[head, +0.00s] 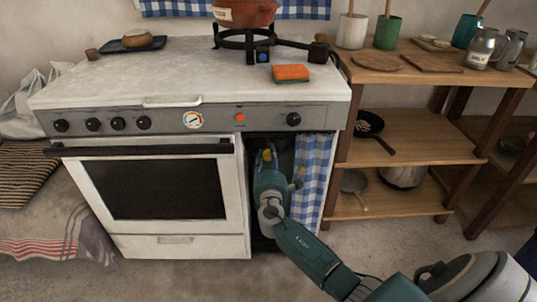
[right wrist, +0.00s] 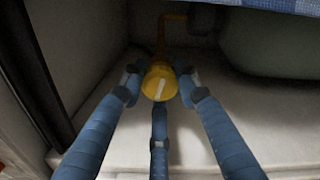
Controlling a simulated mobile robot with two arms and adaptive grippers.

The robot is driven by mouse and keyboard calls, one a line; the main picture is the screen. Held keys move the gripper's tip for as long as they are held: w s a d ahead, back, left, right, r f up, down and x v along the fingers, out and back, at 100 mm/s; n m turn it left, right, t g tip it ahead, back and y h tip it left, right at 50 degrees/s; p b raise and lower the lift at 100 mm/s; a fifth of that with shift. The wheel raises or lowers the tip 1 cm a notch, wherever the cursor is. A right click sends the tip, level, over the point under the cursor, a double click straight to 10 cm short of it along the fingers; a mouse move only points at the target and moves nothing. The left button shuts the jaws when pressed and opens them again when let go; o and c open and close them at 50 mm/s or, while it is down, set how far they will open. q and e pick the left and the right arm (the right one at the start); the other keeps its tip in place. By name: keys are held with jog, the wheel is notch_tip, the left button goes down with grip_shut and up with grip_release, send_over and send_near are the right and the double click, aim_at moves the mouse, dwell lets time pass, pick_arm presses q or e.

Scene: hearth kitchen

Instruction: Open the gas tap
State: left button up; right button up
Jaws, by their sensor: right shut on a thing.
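The gas tap is a yellow round knob (right wrist: 160,82) with a white bar across its face, in the middle of the right wrist view. The bar lies nearly upright in that view, tilted slightly. A thin yellow-orange pipe (right wrist: 161,42) runs up behind it and bends right. My right gripper (right wrist: 160,88) is shut on the knob, with blue fingers on its left and right and one below. In the head view my right gripper (head: 267,155) reaches into the dark cupboard opening beside the oven, and the knob is hard to make out there. My left gripper is not in view.
A blue-checked curtain (head: 314,175) hangs right of the opening. A rounded grey-green vessel (right wrist: 275,45) stands right of the tap. The oven (head: 160,190) is closed on the left. A wooden shelf (head: 410,128) with pans stands on the right.

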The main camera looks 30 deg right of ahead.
jog(key=shift+s+f+n+p, duration=0.1)
jog(key=shift+n+p, duration=0.3)
jog(key=shift+n, duration=0.8)
jog(key=o, duration=1.2)
jog(key=shift+c, duration=0.2)
jog(key=v, duration=1.2)
